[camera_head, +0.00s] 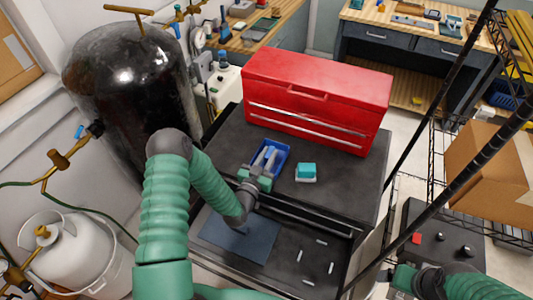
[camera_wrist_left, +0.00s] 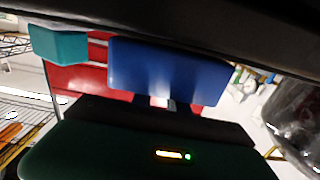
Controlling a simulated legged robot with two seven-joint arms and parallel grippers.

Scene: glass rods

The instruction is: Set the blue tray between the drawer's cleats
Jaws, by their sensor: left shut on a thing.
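The blue tray (camera_head: 284,159) is at the black cabinet top in front of the red toolbox, with pale grey shapes inside it. My left gripper (camera_head: 263,165) is shut on its near side. I cannot tell whether the tray touches the top. The tray's blue side also fills the upper middle of the left wrist view (camera_wrist_left: 170,72). The open drawer (camera_head: 285,243) lies below, nearer me. Several short white cleats stand on the right part of its floor, one of them (camera_head: 331,268) near the right wall. My right gripper (camera_head: 403,279) is at the lower right, its jaws unclear.
A teal and white block (camera_head: 306,171) sits on the cabinet top right of the tray. The red toolbox (camera_head: 318,95) stands behind. A dark blue mat (camera_head: 238,236) covers the drawer's left part. A dark tank (camera_head: 130,85) stands at left, a wire rack at right.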

